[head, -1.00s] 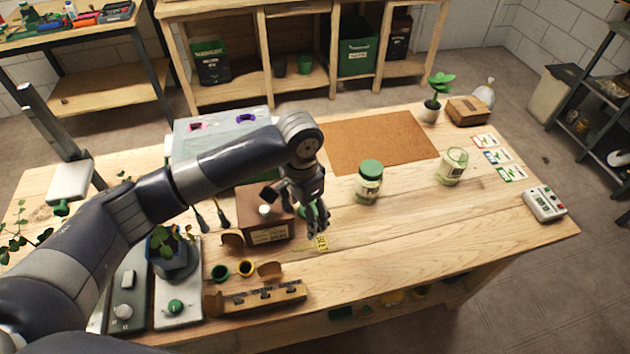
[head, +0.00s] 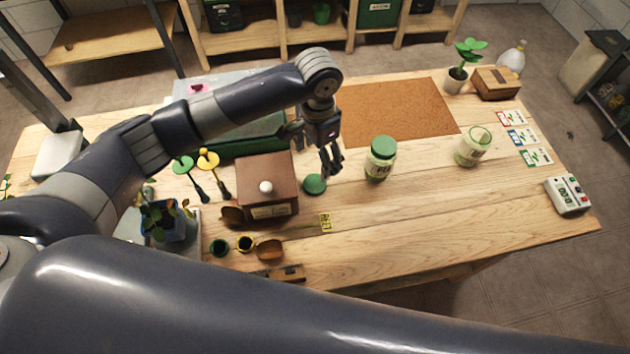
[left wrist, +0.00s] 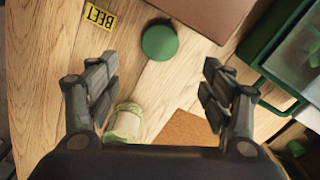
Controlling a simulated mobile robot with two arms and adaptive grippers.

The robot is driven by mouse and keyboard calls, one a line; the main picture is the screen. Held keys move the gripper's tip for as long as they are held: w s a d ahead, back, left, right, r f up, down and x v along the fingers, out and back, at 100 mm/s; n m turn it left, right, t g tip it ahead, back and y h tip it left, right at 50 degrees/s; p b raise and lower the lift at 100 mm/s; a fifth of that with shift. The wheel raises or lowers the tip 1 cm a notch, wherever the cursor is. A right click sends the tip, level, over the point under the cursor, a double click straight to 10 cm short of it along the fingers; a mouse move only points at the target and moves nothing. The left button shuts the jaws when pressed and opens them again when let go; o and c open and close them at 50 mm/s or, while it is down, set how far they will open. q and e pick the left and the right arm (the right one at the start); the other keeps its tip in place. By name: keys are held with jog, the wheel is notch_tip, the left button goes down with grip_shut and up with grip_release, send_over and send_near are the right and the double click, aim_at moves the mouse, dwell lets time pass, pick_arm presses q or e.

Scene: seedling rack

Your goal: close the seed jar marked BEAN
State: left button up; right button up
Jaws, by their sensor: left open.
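A jar with a green lid on (head: 380,158) stands on the table in the head view, right of my left gripper. An open clear jar (head: 473,146) stands farther right; no lid is on it. Their labels are too small to read surely. A loose green lid (head: 314,184) lies flat on the table beside the brown box; it also shows in the left wrist view (left wrist: 159,42). My left gripper (head: 333,172) is open and empty, above and slightly behind this lid. The left wrist view shows its spread fingers (left wrist: 158,92) and part of a pale jar (left wrist: 125,122).
A brown box with a white knob (head: 265,176) stands left of the loose lid. A yellow BEET tag (head: 325,222) lies in front. A cork mat (head: 395,108) is behind the jars. A digital device (head: 568,195) sits at the right edge. The table's front right is clear.

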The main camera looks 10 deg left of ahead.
pick_arm(q)
send_over(315, 183)
jog(key=f, duration=0.5)
jog(key=shift+w+d+p, duration=0.15)
jog(key=shift+w+p, duration=0.05)
jog(key=shift+p, duration=0.1)
pick_arm(e)
jog(key=shift+w+d+r, duration=0.15)
jog(key=shift+w+r, duration=0.2)
jog(key=shift+w, duration=0.1)
pick_arm(q)
jog(key=shift+f, duration=0.2)
jog(key=f, duration=0.1)
jog(key=f+p, duration=0.1)
jog(key=f, duration=0.1)
jog(key=shift+s+a+f+p, duration=0.2)
jog(key=shift+s+f+p, duration=0.05)
jog(key=shift+f+p, duration=0.05)
jog(key=shift+f, duration=0.6)
pick_arm(e)
jog(key=shift+r, duration=0.8)
pick_arm(q)
jog(key=c, duration=0.8)
